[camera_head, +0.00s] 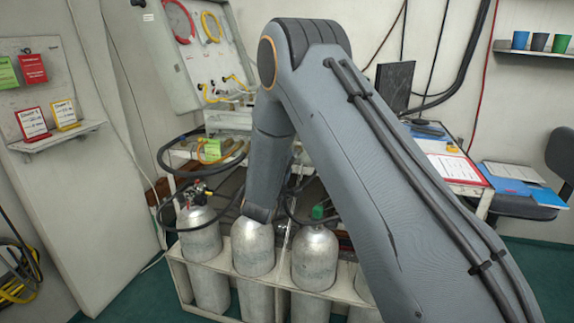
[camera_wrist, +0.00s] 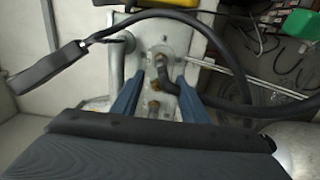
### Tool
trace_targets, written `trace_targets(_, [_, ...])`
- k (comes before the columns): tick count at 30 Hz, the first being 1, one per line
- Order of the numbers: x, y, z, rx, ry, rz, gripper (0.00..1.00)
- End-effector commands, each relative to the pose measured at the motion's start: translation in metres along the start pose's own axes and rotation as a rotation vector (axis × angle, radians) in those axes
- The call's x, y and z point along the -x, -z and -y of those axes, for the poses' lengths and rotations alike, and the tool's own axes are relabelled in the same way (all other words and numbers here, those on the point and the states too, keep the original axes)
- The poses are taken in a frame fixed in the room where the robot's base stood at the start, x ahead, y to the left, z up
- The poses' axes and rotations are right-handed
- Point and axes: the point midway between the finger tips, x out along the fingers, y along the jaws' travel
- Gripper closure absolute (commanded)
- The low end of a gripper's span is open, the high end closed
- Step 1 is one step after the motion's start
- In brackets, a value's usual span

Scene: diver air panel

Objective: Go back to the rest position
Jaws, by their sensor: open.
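My gripper (camera_wrist: 158,97) shows in the wrist view as two blue fingers, apart from each other. Between and beyond them is a pale metal plate with brass fittings (camera_wrist: 155,86) and a black hose end (camera_wrist: 165,60). I see nothing held between the fingers; whether they touch the plate I cannot tell.
Cylinders stand in a pale rack (camera_head: 178,283); one has a green cap (camera_head: 318,212). A black hose (camera_wrist: 110,30) loops close to my gripper. A white panel (camera_head: 200,60) carries red and yellow hoses. A desk with papers (camera_head: 455,168) stands right. Green floor shows lower left.

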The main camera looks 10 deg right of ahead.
Motion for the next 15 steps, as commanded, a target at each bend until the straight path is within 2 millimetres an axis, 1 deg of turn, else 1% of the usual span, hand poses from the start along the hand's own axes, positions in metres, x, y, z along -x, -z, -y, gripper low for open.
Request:
trace_targets(4, [0.000,-0.001,-0.002,-0.021,0.014,-0.010,0.60])
trace_targets(8, [0.003,-0.002,-0.007,-0.149,0.113,-0.067,0.60])
trace_targets(11, [0.014,-0.005,-0.010,-0.292,0.241,-0.114,0.60])
trace_targets(14, [0.034,-0.013,-0.009,-0.436,0.394,-0.138,0.60])
trace_targets(15, [0.045,-0.018,-0.009,-0.493,0.460,-0.138,0.60])
